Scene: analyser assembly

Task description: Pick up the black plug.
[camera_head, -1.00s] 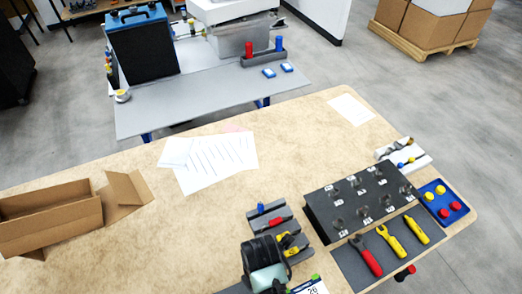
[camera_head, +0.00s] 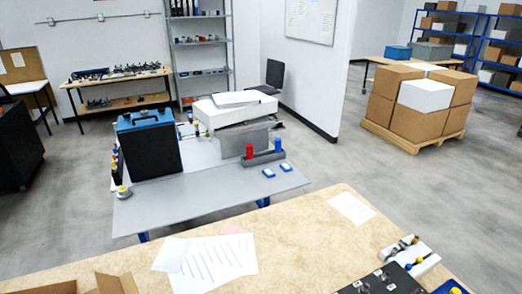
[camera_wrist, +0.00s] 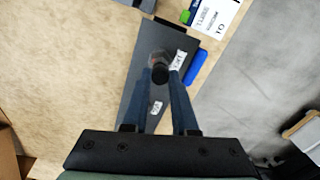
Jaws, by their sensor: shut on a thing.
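The black plug (camera_wrist: 159,73) shows in the wrist view as a small round dark thing between the tips of my gripper (camera_wrist: 162,80). My gripper's two long fingers are closed on its sides. Below it lies a dark grey tray (camera_wrist: 134,84) with small white labels. I cannot tell whether the plug is clear of the tray or still touching it. In the head view my gripper and the plug are out of frame.
A blue piece (camera_wrist: 197,68) and a white printed label (camera_wrist: 215,18) lie beside the tray. In the head view, papers (camera_head: 212,264) lie on the tan workbench (camera_head: 310,240). A grey table (camera_head: 205,200) with equipment stands beyond it.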

